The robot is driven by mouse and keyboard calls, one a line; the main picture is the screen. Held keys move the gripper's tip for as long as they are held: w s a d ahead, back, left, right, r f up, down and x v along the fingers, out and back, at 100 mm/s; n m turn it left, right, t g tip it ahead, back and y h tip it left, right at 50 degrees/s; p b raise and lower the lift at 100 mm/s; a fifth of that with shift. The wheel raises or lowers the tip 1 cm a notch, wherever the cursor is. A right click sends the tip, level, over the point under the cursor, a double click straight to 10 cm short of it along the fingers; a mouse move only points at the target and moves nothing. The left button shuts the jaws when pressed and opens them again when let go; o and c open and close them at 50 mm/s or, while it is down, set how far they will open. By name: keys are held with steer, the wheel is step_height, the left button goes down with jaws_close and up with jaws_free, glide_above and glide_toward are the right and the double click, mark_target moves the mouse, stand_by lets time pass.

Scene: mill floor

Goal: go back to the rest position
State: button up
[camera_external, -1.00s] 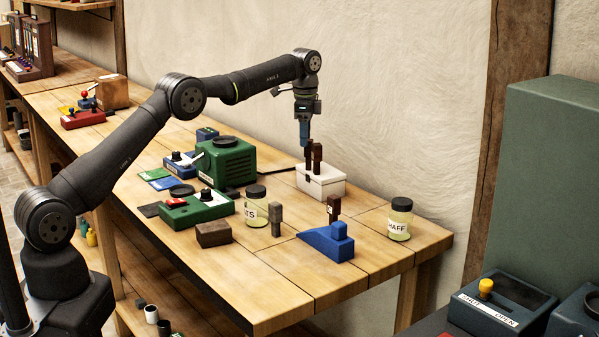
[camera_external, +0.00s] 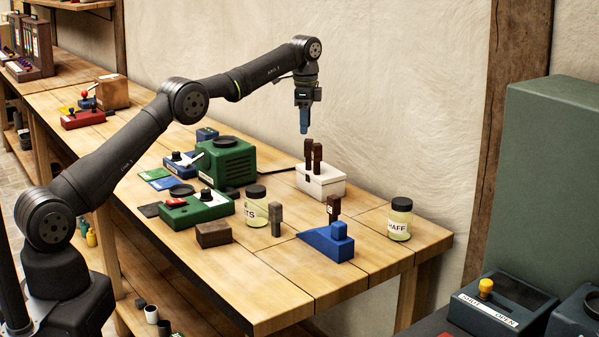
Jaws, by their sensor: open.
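My gripper (camera_external: 304,131) points down in the air above the white box (camera_external: 322,183) at the back of the bench, near the wall. It is open and holds nothing that I can see. Two dark brown upright pieces (camera_external: 313,156) stand in the top of the white box, just below my gripper and apart from it.
The wooden bench (camera_external: 275,285) bears a blue wedge block (camera_external: 328,244), a jar (camera_external: 400,220), another jar (camera_external: 256,206), a brown block (camera_external: 213,234), a green device (camera_external: 228,160) and a green panel (camera_external: 196,208). The air around my gripper is clear; the wall stands behind.

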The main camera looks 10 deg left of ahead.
steer(key=s+d+f+n, duration=0.1)
steer(key=s+f+n, duration=0.25)
steer(key=s, duration=0.95)
steer(key=s+d+f+n, duration=0.15)
steer(key=s+n, duration=0.25)
steer(key=s, duration=1)
steer(key=w+a+f, duration=0.2)
steer(key=w+f, duration=0.3)
steer(key=w, duration=0.2)
steer(key=shift+w+f, duration=0.3)
steer(key=shift+w, duration=0.1)
steer(key=shift+a, duration=0.1)
